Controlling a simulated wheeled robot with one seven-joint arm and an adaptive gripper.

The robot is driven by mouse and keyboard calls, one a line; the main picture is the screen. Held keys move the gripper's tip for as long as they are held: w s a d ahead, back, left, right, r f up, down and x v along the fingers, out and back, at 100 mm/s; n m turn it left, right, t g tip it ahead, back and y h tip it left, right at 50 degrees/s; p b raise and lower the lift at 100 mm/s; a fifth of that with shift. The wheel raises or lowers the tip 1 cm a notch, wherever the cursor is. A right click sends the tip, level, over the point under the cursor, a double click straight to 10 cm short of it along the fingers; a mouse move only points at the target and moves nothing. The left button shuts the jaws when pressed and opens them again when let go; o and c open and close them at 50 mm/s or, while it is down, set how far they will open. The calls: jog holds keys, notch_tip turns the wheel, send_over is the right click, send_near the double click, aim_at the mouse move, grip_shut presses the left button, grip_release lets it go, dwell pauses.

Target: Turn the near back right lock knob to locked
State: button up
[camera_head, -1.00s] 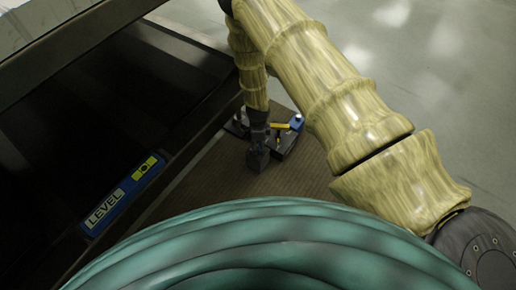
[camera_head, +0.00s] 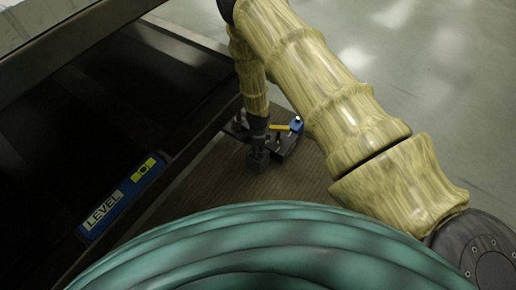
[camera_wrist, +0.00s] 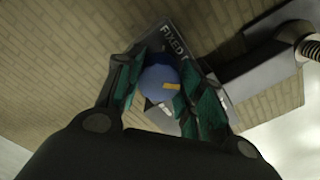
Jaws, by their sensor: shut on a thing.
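In the wrist view, a round blue knob (camera_wrist: 158,84) with a small yellow mark sits between the teal-padded fingers of my gripper (camera_wrist: 160,90). The gripper is shut on the knob, with a finger on each side. A dark plate (camera_wrist: 172,32) lettered "FIXED" shows just behind the knob. In the head view my gripper (camera_head: 258,160) points down at a small dark fixture (camera_head: 288,142), on the brown surface. The knob is hidden there by the gripper. I cannot read a locked or unlocked marking.
A blue level (camera_head: 122,197) lies on the dark panel at left. A yellow bar (camera_head: 279,127) and a blue part (camera_head: 296,125) stand on the fixture right beside my gripper. A grey metal part (camera_wrist: 265,65) with a threaded end is at right in the wrist view.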

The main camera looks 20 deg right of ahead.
jog(key=n+p, duration=0.2)
jog(key=n, duration=0.1)
jog(key=shift+r+n, duration=0.15)
jog(key=shift+n, duration=0.15)
jog(key=n+p, duration=0.2)
jog(key=n, duration=0.3)
jog(key=shift+p, duration=0.4)
jog(key=n+p, duration=0.1)
jog(key=n, duration=0.4)
jog(key=shift+n+p, duration=0.55)
jog(key=shift+n, duration=1.65)
jog(key=o, duration=1)
